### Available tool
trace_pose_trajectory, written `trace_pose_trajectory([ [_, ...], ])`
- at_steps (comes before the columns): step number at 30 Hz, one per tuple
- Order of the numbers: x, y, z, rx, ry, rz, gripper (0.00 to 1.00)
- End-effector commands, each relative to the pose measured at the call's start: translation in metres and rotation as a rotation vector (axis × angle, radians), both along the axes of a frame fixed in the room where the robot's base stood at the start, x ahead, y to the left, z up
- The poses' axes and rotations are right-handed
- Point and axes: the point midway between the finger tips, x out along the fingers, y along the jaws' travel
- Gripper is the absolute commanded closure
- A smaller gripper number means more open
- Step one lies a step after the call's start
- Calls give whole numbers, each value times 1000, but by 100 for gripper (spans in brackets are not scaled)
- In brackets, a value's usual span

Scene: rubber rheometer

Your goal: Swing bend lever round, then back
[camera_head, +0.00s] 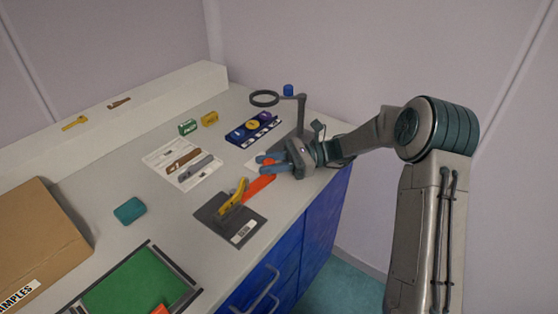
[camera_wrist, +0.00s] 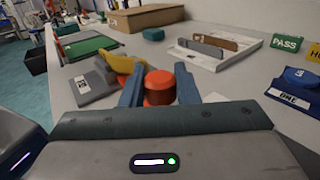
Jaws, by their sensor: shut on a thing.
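The bend fixture is a dark grey plate (camera_head: 212,212) near the bench's front edge, with a white label on it. A curved yellow strip (camera_head: 235,193) stands on it and also shows in the wrist view (camera_wrist: 124,64). The orange-red bend lever (camera_head: 258,187) reaches from the fixture to the upper right, toward my gripper. My gripper (camera_head: 265,164) has blue fingers. In the wrist view they stand on either side of the lever's round red knob (camera_wrist: 159,88) and are shut on it. The knob's lower end is partly hidden there.
A white tray (camera_head: 160,160) with two strips lies behind the fixture. A blue rack (camera_head: 254,128), a magnifier on a stand (camera_head: 265,98) and green and yellow blocks (camera_head: 187,127) stand farther back. A teal block (camera_head: 130,210), green mat (camera_head: 140,285) and cardboard box (camera_head: 40,235) are to the left.

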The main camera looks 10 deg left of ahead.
Motion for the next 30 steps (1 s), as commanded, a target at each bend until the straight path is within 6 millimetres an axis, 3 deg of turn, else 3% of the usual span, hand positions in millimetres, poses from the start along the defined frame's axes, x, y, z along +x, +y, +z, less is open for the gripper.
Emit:
trace_pose_trajectory([
  [8, 0, 1, 0, 1, -1, -1, 100],
  [9, 0, 1, 0, 1, -1, -1, 70],
  [11, 0, 0, 0, 1, -1, -2, 53],
  [12, 0, 0, 0, 1, -1, -2, 51],
  [23, 4, -8, 0, 1, -1, -7, 51],
  [30, 21, -50, 0, 2, -1, -10, 51],
])
